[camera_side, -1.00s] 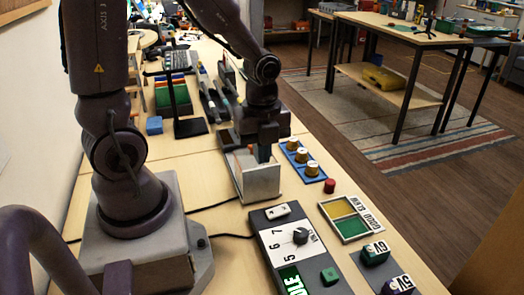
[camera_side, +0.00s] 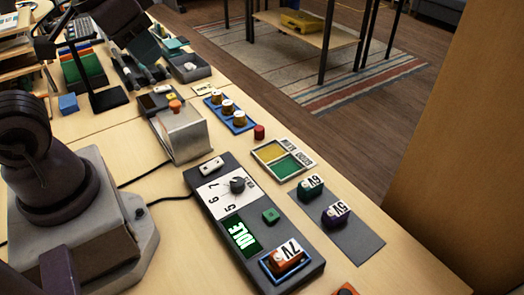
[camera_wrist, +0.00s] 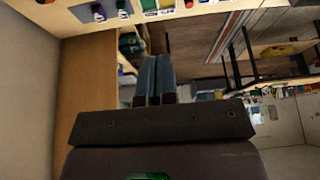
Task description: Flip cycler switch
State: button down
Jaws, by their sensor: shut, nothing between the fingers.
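An orange 7V block (camera_side: 286,256) sits in a blue-framed bay at the near end. My gripper (camera_wrist: 155,80) is shut and empty in the wrist view, its fingers together and apart from the bench objects. I cannot make it out surely in the side view.
A metal box (camera_side: 185,135) with an orange knob stands beyond the cycler. Green 6V (camera_side: 310,188) and purple 5V (camera_side: 336,214) blocks stand on a grey mat (camera_side: 352,241). A yellow-green tray (camera_side: 283,160), red cap (camera_side: 259,132) and blue rack (camera_side: 229,112) lie along the right.

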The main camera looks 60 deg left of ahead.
jog(key=c, duration=1.7)
grip_release()
jog(key=shift+s+d+r+t, duration=0.2)
jog(key=shift+r+t, duration=0.1)
jog(key=shift+r, duration=0.2)
jog(key=o, duration=0.4)
jog(key=shift+w, duration=0.1)
jog(key=o, duration=0.5)
jog(key=w+a+f+g, duration=0.1)
jog(key=f, duration=0.2)
jog(key=w+a+f+g, duration=0.1)
jog(key=f+g, duration=0.1)
jog(key=f, duration=0.2)
jog(key=w+a+f+g, duration=0.1)
jog(key=f+g, duration=0.1)
jog(key=f, duration=0.1)
jog(key=shift+w+f+n, duration=0.2)
jog(key=shift+n, duration=0.1)
jog(key=shift+c, duration=0.2)
jog(key=m, duration=0.1)
send_near(204, 169)
jog(key=shift+g, duration=0.3)
jog(key=f, duration=0.8)
jog(key=shift+w+a+f, duration=0.1)
jog(key=shift+w+f, duration=0.1)
jog(key=shift+w, duration=0.1)
